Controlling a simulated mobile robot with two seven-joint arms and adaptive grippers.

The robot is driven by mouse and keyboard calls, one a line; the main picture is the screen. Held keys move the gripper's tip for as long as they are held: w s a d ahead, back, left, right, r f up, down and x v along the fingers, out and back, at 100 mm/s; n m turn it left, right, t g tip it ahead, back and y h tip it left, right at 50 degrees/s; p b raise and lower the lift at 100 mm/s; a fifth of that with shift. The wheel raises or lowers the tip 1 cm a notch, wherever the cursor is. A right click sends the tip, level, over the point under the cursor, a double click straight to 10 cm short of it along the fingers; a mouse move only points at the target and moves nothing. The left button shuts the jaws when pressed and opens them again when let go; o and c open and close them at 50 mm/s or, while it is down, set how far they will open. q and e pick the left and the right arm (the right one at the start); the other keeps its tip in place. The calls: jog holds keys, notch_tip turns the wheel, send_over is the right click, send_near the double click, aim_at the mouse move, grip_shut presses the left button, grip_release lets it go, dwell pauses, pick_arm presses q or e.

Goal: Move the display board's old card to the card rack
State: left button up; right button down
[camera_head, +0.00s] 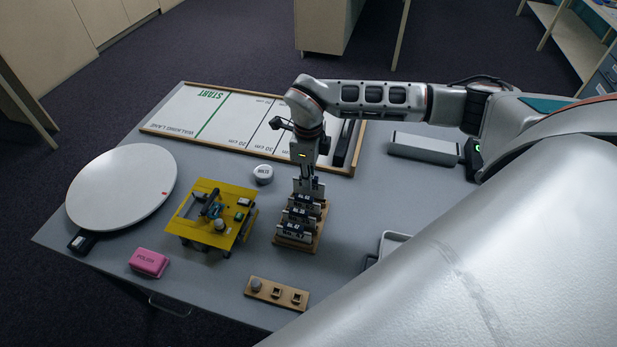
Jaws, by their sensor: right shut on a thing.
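The card rack (283,240) is a wooden base on the grey table, with several dark, white-lettered cards (297,213) standing in stepped rows. My right gripper (306,178) comes down from above at the rack's back end. It is shut on what looks like a dark card (307,188), whose lower part overlaps the rack in the picture. I cannot tell whether this card rests in a slot. I cannot make out a display board for certain. My left gripper is not in view.
A framed walking-lane board (180,120) lies at the back. A white round disc (120,185), yellow platform with a small device (190,228), pink box (149,262), white round tub (263,173), wooden block with sockets (263,291) and grey case (424,147) stand around. My right arm hides the table's right side.

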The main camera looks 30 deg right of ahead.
dwell(0.4)
jog(key=shift+f, duration=0.2)
dwell(0.5)
jog(key=shift+f+b, duration=0.3)
jog(key=shift+f, duration=0.3)
jog(key=shift+f, duration=0.6)
dwell(1.5)
jog(key=c, duration=2.1)
grip_release()
jog(key=shift+r+p, duration=0.85)
jog(key=shift+r, duration=2.9)
